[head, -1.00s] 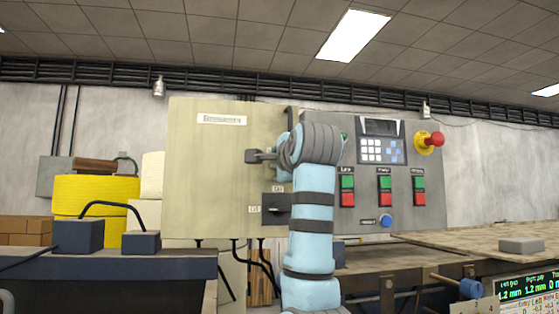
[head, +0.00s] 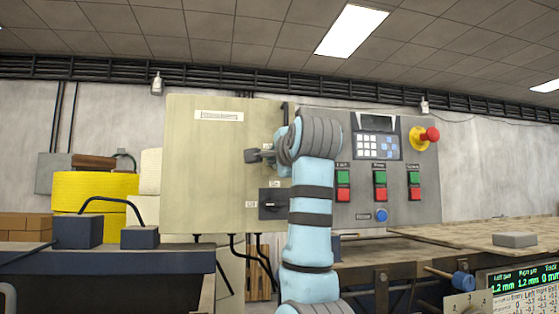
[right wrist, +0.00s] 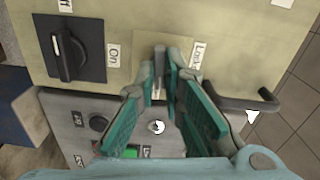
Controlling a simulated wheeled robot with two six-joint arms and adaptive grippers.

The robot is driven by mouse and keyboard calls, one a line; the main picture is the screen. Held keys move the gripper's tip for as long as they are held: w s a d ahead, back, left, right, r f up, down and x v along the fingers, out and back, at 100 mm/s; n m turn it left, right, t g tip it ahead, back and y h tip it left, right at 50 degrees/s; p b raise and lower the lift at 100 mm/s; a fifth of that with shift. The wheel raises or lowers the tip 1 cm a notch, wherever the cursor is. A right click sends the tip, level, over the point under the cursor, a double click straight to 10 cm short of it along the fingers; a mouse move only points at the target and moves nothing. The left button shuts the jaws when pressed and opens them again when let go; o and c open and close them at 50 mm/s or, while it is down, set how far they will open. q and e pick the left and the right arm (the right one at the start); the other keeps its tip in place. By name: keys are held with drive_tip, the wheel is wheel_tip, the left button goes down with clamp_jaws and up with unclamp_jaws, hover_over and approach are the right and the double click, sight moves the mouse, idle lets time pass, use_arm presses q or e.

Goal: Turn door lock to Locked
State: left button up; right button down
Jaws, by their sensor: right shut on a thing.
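The door lock (right wrist: 158,68) is a slim grey lever on a beige plate on the cabinet door. A label beginning "Loc" (right wrist: 198,55) sits to its right in the right wrist view. My right gripper (right wrist: 164,82) has its teal fingers on either side of the lever and is shut on it. In the head view my right gripper (head: 270,152) is at the door's right edge, and my wrist and arm hide most of the lock. How far the lever is turned is hard to tell. My left gripper is not in view.
A black rotary switch (right wrist: 70,45) with On and Off labels is beside the lock. A bent black handle (right wrist: 240,100) is on the other side. The control panel (head: 345,211) has red and green buttons and a red emergency knob (head: 432,134). A yellow roll (head: 92,192) stands left.

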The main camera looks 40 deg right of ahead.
drive_tip(key=shift+r+n, duration=0.1)
drive_tip(key=shift+n, duration=8.1)
drive_tip(key=c, duration=1.8)
unclamp_jaws()
drive_tip(key=shift+w, duration=0.1)
drive_tip(key=shift+o, duration=0.5)
drive_tip(key=shift+w, duration=0.15)
